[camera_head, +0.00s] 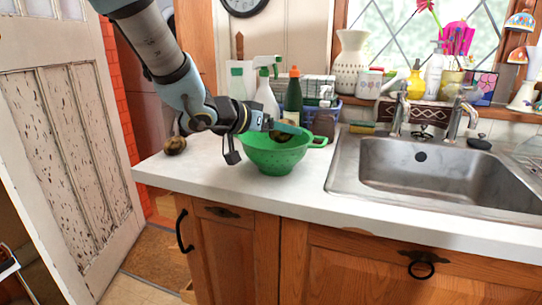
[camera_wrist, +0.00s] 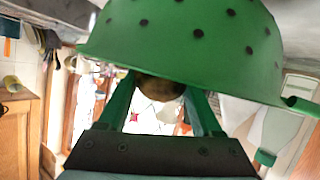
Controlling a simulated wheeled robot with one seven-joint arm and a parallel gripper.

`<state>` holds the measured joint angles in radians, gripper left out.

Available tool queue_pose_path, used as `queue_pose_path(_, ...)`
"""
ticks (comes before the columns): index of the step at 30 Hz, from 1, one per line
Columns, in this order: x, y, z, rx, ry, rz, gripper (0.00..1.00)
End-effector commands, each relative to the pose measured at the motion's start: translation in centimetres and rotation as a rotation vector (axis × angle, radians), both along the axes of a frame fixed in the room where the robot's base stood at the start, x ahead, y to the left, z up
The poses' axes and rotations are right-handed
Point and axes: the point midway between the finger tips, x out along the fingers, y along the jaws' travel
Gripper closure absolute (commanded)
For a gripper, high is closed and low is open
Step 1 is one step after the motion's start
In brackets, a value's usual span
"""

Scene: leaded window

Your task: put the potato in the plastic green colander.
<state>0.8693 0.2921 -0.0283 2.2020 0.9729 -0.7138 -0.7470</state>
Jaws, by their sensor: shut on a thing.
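The plastic green colander (camera_head: 276,160) stands upright on the countertop, left of the sink. Its holed wall (camera_wrist: 185,30) fills the top of the wrist view. My gripper (camera_head: 284,129) reaches in from the left at the level of the colander's rim, over its opening. My gripper is shut on the potato (camera_wrist: 160,88), which shows brown between the two fingers in the wrist view. In the head view the potato (camera_head: 280,137) is a dark brown patch at the mouth of the colander, partly hidden by my gripper. I cannot tell whether it touches the colander.
Another brown roundish thing (camera_head: 175,145) lies on the counter at the left. Bottles, including a green one with an orange cap (camera_head: 293,92), stand close behind the colander. The sink (camera_head: 430,165) is at the right. The counter (camera_head: 210,165) in front is clear.

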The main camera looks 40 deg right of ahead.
Motion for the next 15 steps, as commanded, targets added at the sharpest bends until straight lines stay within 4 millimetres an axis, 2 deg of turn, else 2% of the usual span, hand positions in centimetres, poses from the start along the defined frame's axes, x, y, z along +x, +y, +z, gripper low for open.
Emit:
queue_pose_path(2,0.0,-0.01,0.1,-0.001,0.0,0.0,0.93)
queue_pose_path(3,0.0,-0.01,0.1,-0.001,0.0,0.0,0.3)
queue_pose_path(11,0.0,-0.01,0.07,0.0,0.0,0.0,0.01)
queue_pose_path(15,-0.01,-0.01,0.07,0.0,0.0,0.0,0.0)
